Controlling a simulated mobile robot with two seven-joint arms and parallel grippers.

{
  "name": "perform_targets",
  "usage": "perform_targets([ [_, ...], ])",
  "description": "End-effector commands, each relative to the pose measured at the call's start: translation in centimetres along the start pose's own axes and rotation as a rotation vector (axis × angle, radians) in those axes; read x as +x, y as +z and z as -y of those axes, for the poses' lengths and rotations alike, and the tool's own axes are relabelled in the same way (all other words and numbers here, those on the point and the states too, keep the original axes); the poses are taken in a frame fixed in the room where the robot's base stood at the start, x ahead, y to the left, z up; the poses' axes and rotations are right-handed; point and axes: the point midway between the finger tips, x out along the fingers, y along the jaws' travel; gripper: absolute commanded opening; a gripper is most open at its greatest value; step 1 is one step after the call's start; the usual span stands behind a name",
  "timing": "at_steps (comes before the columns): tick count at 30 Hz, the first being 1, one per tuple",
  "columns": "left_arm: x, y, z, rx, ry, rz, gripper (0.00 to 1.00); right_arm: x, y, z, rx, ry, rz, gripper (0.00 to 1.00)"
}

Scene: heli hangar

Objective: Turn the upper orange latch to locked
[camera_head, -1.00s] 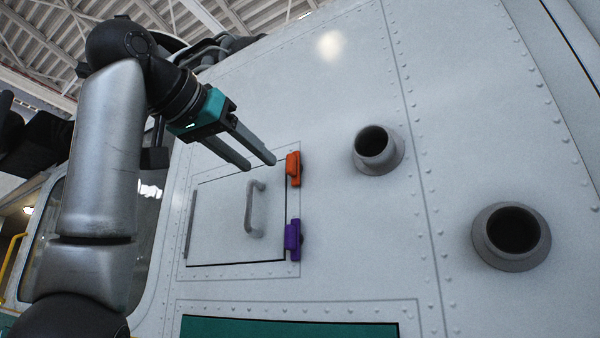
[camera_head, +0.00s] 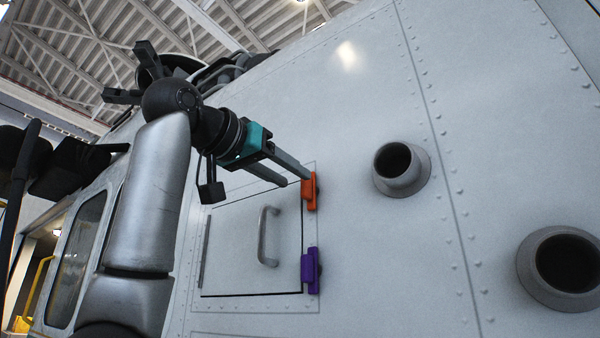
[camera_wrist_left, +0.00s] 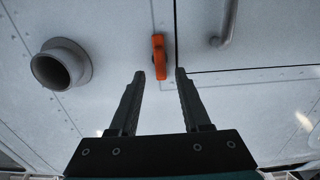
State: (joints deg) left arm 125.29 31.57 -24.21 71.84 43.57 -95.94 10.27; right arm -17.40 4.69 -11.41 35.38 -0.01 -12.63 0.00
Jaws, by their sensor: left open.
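The upper orange latch (camera_head: 309,192) sits at the upper right edge of a small square hatch door (camera_head: 235,240) on the grey fuselage. It stands roughly upright along the door's edge. My left gripper (camera_head: 297,179) is open, its fingers reaching toward the latch from the upper left. In the left wrist view the orange latch (camera_wrist_left: 159,57) shows just beyond the gap between the open fingertips (camera_wrist_left: 160,73). Nothing is held between the fingers. I cannot tell whether a fingertip touches the latch. My right gripper is not in view.
A purple latch (camera_head: 310,271) sits lower on the same door edge. A grey bar handle (camera_head: 264,237) stands out from the door, left of the latches. Two round pipe stubs (camera_head: 401,168) (camera_head: 567,262) protrude to the right. The panel between is flat and riveted.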

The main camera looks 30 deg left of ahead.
Motion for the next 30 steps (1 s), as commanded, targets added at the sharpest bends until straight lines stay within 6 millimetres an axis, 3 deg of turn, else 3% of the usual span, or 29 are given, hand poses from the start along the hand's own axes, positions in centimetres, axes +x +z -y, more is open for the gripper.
perform_targets([
  [3, 2.0, -0.1, 0.0, -0.001, -0.001, 0.004, 0.47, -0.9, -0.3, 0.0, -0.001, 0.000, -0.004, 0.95],
  [7, 3.3, -0.1, 0.1, -0.001, -0.001, 0.002, 0.47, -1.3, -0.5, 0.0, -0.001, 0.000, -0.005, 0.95],
  [18, 3.8, 0.0, 0.0, -0.001, 0.000, 0.000, 0.47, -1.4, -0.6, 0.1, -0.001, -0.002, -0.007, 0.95],
  [30, 3.8, 0.0, 0.0, -0.001, 0.000, 0.000, 0.04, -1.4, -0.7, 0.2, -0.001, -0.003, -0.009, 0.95],
])
